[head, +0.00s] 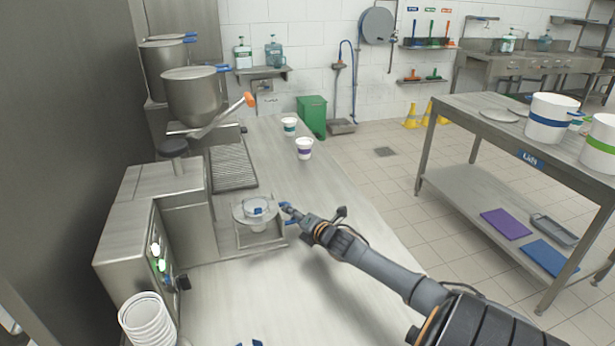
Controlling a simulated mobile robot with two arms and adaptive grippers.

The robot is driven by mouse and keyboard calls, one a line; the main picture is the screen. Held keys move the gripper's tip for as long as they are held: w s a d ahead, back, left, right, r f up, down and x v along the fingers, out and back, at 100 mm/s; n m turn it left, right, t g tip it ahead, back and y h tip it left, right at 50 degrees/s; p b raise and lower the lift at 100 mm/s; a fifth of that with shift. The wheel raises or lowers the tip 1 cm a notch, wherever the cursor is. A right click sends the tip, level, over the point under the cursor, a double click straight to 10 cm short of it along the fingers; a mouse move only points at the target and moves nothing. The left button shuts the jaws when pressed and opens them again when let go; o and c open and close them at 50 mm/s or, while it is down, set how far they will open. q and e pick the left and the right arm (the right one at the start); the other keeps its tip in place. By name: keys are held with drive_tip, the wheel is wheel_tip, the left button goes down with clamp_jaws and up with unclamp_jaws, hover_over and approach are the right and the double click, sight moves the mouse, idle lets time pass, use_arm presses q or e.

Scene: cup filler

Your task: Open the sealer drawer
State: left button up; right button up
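The sealer (130,230) is a steel machine on the left of the counter, with lit green buttons on its front panel. Its drawer (243,238) sticks out to the right as a flat tray with a round holder. A clear and white cup-like piece with a blue mark (256,207) sits in the holder. My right gripper (288,212), with blue fingertips, is at the drawer's right front edge. Whether it touches or grips the handle there is too small to tell. Two blue tips, apart, show at the bottom edge and look like my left gripper (250,343).
A stack of white cups (146,318) stands at the lower left. Two cups (304,148) (289,126) stand farther back on the counter (330,240). Steel hoppers (193,98) stand behind the sealer. The counter in front of the drawer is clear.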

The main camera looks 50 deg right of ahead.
drive_tip(key=v, duration=1)
drive_tip(key=shift+s+r, duration=0.1)
drive_tip(key=shift+s, duration=0.2)
